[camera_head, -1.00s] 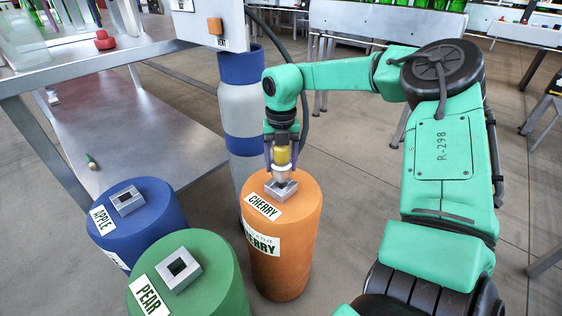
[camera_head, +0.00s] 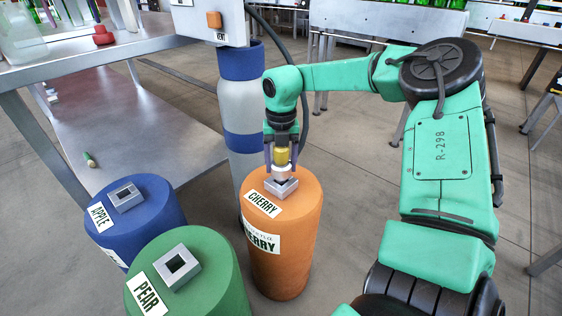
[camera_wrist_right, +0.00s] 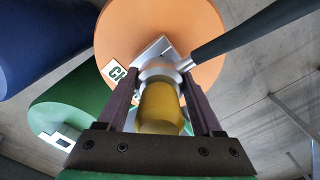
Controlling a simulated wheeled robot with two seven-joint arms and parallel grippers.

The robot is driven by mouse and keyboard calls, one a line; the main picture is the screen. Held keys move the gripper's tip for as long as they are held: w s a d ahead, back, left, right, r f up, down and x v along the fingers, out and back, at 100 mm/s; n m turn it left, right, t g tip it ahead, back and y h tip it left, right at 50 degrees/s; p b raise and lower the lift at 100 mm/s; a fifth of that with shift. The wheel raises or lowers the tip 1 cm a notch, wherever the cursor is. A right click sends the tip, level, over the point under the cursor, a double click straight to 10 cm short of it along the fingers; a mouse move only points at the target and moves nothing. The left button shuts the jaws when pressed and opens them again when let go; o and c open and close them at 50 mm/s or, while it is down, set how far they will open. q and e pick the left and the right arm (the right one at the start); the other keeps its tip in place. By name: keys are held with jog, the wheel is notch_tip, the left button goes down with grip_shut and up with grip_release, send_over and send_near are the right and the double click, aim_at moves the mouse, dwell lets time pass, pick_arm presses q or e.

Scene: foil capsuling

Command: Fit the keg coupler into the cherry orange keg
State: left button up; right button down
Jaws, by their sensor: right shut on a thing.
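The orange keg (camera_head: 285,245), labelled CHERRY, stands upright right of the blue and green kegs. My right gripper (camera_head: 282,165) is directly above its top and shut on the keg coupler (camera_head: 282,156). The coupler has a yellow body and a pale silver lower part. Its lower end is at the square metal fitting (camera_head: 281,188) on the keg's top; I cannot tell how far it sits inside. In the right wrist view the coupler (camera_wrist_right: 160,105) is between the fingers, with the orange keg (camera_wrist_right: 205,35) beyond it. My left gripper is not in view.
The blue APPLE keg (camera_head: 150,215) and green PEAR keg (camera_head: 205,265) stand close on the left, each with a square fitting. A grey and blue cylinder (camera_head: 240,105) stands behind the orange keg, with a dark hose (camera_head: 306,100). A metal table (camera_head: 95,62) is at left. Floor is clear at right.

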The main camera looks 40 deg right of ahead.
jog(key=shift+f+b, duration=0.85)
jog(key=shift+f, duration=0.3)
grip_release()
notch_tip(320, 180, up, 15)
jog(key=p, duration=0.4)
jog(key=shift+f, duration=0.1)
jog(key=shift+f, duration=0.1)
